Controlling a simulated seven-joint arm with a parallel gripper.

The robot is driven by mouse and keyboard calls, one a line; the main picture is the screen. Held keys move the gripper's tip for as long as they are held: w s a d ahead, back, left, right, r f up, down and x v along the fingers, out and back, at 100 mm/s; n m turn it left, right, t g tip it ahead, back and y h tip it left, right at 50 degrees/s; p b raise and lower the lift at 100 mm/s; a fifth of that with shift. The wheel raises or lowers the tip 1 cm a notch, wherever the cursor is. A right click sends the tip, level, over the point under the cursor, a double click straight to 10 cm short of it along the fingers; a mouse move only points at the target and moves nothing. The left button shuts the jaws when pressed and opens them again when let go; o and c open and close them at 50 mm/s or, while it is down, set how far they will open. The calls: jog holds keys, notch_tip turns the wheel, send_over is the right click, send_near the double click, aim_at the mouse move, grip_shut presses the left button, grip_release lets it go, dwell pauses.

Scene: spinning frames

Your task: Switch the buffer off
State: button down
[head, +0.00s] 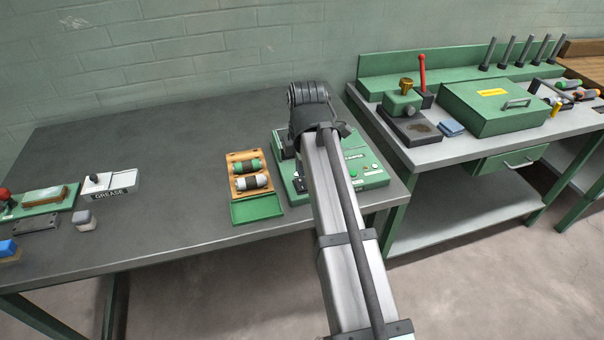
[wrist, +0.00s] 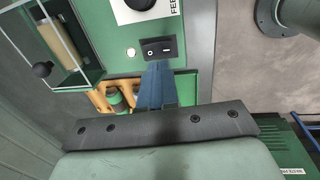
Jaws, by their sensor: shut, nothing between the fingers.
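The green machine (head: 374,180), which I take to be the buffer, sits at the right end of the dark table, partly hidden by my arm. In the wrist view its green panel (wrist: 119,70) carries a black rocker switch (wrist: 158,48) with white marks, a circle at left and a bar at right. My gripper (wrist: 159,65) is shut and empty, its blue fingers together. The fingertips are just below the switch's lower edge in the picture; I cannot tell whether they touch it. In the head view my gripper is hidden behind the arm.
A grease box (head: 110,184) lies farther left. A second bench (head: 430,152) stands right.

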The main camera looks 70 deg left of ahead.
notch_tip(320, 180, up, 10)
jog(key=d, duration=0.1)
jog(key=shift+d+f, duration=0.15)
jog(key=shift+f, duration=0.1)
jog(key=shift+w, duration=0.1)
jog(key=m, duration=0.6)
jog(key=m+y, duration=0.1)
jog(key=m, duration=0.5)
jog(key=d+m+y, duration=0.1)
jog(key=m, duration=0.5)
jog(key=shift+f, duration=0.15)
jog(key=shift+f, duration=0.1)
